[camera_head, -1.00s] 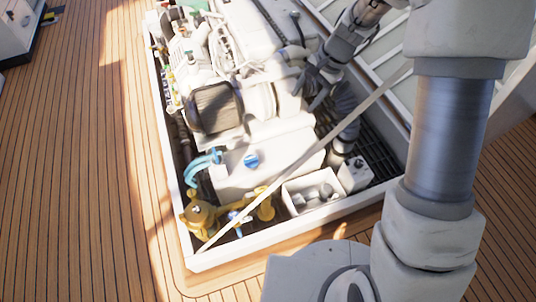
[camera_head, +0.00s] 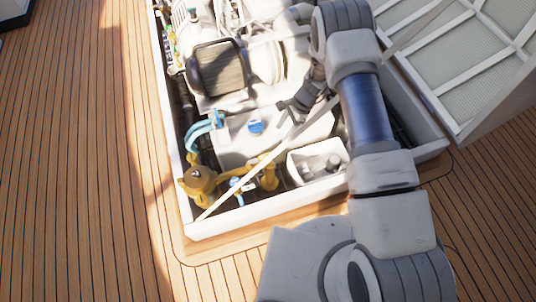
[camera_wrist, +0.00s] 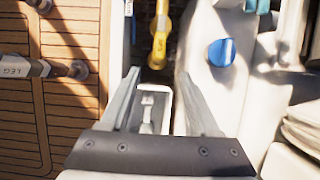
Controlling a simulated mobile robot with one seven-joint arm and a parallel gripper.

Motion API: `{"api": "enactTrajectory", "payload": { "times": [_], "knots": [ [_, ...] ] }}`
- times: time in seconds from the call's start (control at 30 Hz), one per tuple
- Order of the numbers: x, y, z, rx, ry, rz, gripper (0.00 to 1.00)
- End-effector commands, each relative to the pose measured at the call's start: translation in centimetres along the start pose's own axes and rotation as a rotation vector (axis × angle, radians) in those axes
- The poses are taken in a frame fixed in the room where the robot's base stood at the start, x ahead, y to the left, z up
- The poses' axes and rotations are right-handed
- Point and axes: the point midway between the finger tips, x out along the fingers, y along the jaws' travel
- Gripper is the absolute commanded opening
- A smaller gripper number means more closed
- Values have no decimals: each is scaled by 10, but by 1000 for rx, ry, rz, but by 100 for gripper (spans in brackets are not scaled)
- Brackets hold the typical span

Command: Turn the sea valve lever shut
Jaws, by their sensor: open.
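A small blue-handled part (camera_head: 237,187), which looks like the sea valve lever, sits among the yellow fittings in the near left corner of the engine bay. A yellow fitting (camera_head: 267,174) stands right beside it and a larger round yellow body (camera_head: 198,180) to its left. My gripper (camera_head: 287,113) is open and empty above the bay, to the right of the white tank's blue cap and up and right of the lever. In the wrist view the open jaws (camera_wrist: 158,76) point towards a yellow fitting (camera_wrist: 158,42). I cannot make out the lever clearly there.
The white tank (camera_head: 230,147) carries a blue cap (camera_head: 255,127). A white bin (camera_head: 300,170) with grey items is at the bay's front. A thin pale rod (camera_head: 240,189) slants across the bay, passing close to the lever. The wooden deck (camera_head: 80,170) is clear.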

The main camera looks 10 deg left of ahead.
Motion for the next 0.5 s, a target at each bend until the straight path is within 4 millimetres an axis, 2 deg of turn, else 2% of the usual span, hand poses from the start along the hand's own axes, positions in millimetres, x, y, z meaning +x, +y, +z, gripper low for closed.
{"api": "enactTrajectory", "payload": {
  "times": [0.03, 0.1, 0.5],
  "knots": [
    [14, 1, -1, 0, -1, 2, 62],
    [30, 1, -1, -1, -1, 3, 62],
    [116, 1, -1, -2, 0, 1, 62]
  ]
}}
